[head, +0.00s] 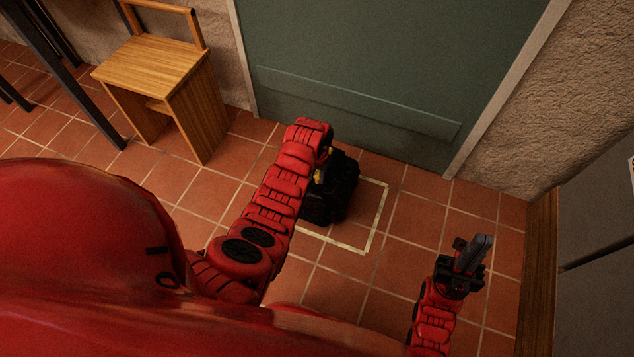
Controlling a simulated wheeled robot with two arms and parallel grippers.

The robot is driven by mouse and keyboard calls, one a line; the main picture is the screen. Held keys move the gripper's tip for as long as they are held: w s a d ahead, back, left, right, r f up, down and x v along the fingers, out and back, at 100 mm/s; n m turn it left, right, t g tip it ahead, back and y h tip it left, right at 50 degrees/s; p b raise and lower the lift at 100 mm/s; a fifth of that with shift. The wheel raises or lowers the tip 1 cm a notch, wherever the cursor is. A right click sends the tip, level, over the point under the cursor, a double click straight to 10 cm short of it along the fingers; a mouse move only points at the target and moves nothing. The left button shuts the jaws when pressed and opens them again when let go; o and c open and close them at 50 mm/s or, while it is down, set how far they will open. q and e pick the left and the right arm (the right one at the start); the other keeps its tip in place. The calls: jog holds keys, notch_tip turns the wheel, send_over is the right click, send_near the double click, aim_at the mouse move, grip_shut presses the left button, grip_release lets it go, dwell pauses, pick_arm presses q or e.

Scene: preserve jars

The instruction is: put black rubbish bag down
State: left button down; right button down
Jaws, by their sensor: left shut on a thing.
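The black rubbish bag (338,190) is a dark bundle with a bit of yellow near its top. It is at the end of my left arm, within or just above a pale outlined square (376,232) on the floor in front of the green door. My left gripper (322,168) is shut on the bag; its fingers are mostly hidden behind my red arm. I cannot tell whether the bag touches the floor. My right gripper (474,254) is empty, over the tiles at the lower right; its fingers look close together, but their gap is not clear.
The green door (350,70) closes off the back. A wooden chair (165,75) stands at the upper left, beside dark metal legs (65,70). A wooden-edged grey cabinet (590,240) is at the right. Tiled floor is clear right of the square.

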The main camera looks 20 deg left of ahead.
aim_at(317, 184)
pick_arm(q)
notch_tip(317, 184, down, 4)
jog(key=shift+r+b, duration=0.25)
jog(key=shift+b, duration=0.7)
jog(key=shift+r, duration=0.1)
jog(key=c, duration=0.7)
grip_release()
jog(key=shift+o, duration=0.2)
